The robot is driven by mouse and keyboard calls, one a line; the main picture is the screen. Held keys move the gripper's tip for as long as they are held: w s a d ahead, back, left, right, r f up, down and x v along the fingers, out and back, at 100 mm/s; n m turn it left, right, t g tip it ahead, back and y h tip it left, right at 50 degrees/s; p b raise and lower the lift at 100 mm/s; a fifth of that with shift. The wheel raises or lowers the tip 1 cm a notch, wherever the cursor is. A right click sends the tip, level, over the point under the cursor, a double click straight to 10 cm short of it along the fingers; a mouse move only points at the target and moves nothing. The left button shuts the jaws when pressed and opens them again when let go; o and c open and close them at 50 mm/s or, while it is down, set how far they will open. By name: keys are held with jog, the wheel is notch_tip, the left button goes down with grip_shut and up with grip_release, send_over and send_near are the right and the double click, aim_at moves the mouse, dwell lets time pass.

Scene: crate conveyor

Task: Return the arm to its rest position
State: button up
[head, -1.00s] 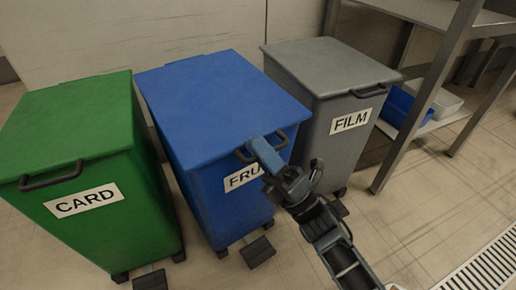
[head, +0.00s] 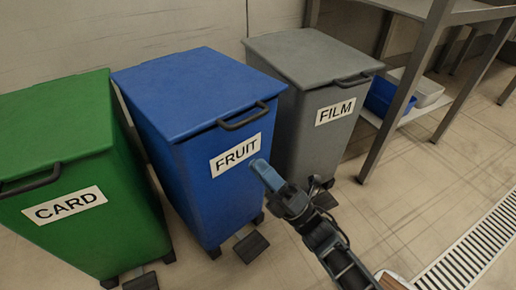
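My gripper (head: 262,172) is in front of the blue bin labelled FRUIT (head: 190,150), just right of and below its label. My arm reaches up to it from the lower right. The fingers look close together, but I cannot tell whether they are open or shut. No held object shows. The blue bin's lid is down, and its dark handle (head: 243,118) is clear of my gripper in the picture.
A green CARD bin (head: 110,225) stands left and a grey FILM bin (head: 315,150) right, lids down. Pedals stick out at floor level. A metal rack (head: 405,95) holds blue (head: 385,98) and white (head: 425,92) trays. A floor grate (head: 475,250) lies at lower right.

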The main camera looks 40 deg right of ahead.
jog(key=shift+w+a+r+y, duration=0.1)
jog(key=shift+a+r+y, duration=0.2)
jog(key=shift+r, duration=0.25)
jog(key=s+a+r+m+g+h, duration=0.1)
jog(key=s+a+m+g+h, duration=0.15)
jog(key=s+m, duration=0.6)
jog(key=s+a+r+m+g+h, duration=0.15)
jog(key=s+m+g, duration=0.25)
jog(key=s+m, duration=0.5)
jog(key=s+a+r+m+g+h, duration=0.1)
jog(key=s+a+m+g+h, duration=0.2)
jog(key=s+m, duration=0.55)
notch_tip(320, 180, up, 36)
jog(key=s+n+g+p, duration=0.1)
jog(key=s+p, duration=0.1)
jog(key=p, duration=3.4)
jog(key=shift+a+y, duration=0.25)
jog(key=shift+y, duration=0.05)
jog(key=shift+f, duration=0.15)
jog(key=shift+c, duration=0.4)
